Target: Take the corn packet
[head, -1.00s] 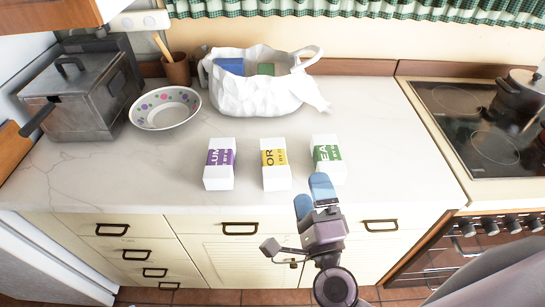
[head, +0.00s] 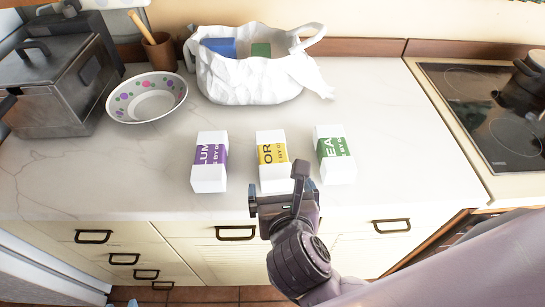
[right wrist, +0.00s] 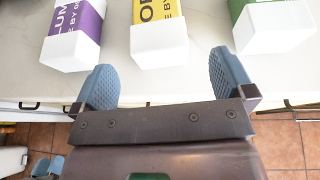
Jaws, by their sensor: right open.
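The corn packet (head: 271,162) is a white box with a yellow band reading "OR", standing between two similar packets on the counter. In the right wrist view the corn packet (right wrist: 158,35) is just beyond and between the open fingers. My right gripper (head: 282,190) is open and empty at the counter's front edge, directly in front of the corn packet and apart from it. Its blue fingers (right wrist: 166,80) are spread wide. Small blue tips, apparently of my left gripper (right wrist: 47,165), show low in the right wrist view, too small to judge.
A purple-banded packet (head: 210,162) stands left of the corn packet and a green-banded one (head: 335,155) right. Behind are a white bag (head: 250,82) with boxes in it and a dotted bowl (head: 147,99). A stove (head: 485,120) is at right. Counter between packets and stove is clear.

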